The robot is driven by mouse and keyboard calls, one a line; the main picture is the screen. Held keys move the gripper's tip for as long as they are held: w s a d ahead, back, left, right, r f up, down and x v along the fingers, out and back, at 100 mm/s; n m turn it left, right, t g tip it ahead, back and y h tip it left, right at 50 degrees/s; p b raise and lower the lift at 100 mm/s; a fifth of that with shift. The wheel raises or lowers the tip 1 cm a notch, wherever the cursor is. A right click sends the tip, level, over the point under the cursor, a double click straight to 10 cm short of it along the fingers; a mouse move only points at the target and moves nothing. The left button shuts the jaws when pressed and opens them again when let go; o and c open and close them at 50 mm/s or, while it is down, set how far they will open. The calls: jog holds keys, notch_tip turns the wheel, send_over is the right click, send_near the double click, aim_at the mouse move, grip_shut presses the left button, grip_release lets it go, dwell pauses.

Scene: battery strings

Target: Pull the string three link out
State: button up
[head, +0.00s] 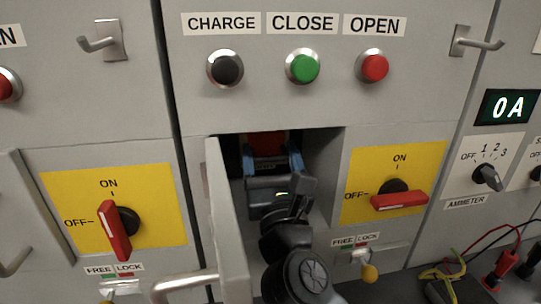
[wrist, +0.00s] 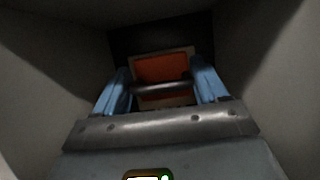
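The string three link is an orange-red block (wrist: 162,68) with a dark bar handle (wrist: 162,88) across its front. It sits deep in the open recess below the CLOSE button. In the head view the red link (head: 266,143) shows at the top of the opening, partly hidden by my arm. My gripper (wrist: 162,92) is inside the recess, with its two blue fingers wide apart, one on each side of the handle. The bar spans nearly the whole gap between them. I cannot tell whether either finger touches it. The gripper also shows in the head view (head: 270,158).
The recess door (head: 228,225) stands open left of my arm. Recess walls (head: 322,165) are close on the right. A red rotary switch (head: 400,201) points to OFF on the right, with a FREE/LOCK lever (head: 368,270) below. Another switch (head: 115,230) is at left. Cables (head: 450,265) lie lower right.

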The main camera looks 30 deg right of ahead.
jog(key=c, duration=1.1)
jog(key=s, duration=0.1)
jog(key=s+a, duration=0.1)
jog(key=s, duration=0.3)
jog(key=shift+a, duration=0.35)
jog(key=o, duration=1.5)
jog(key=shift+s, duration=0.15)
jog(key=shift+c, duration=0.2)
jog(key=b+v, duration=0.2)
jog(key=v, duration=0.6)
jog(key=shift+b, duration=0.4)
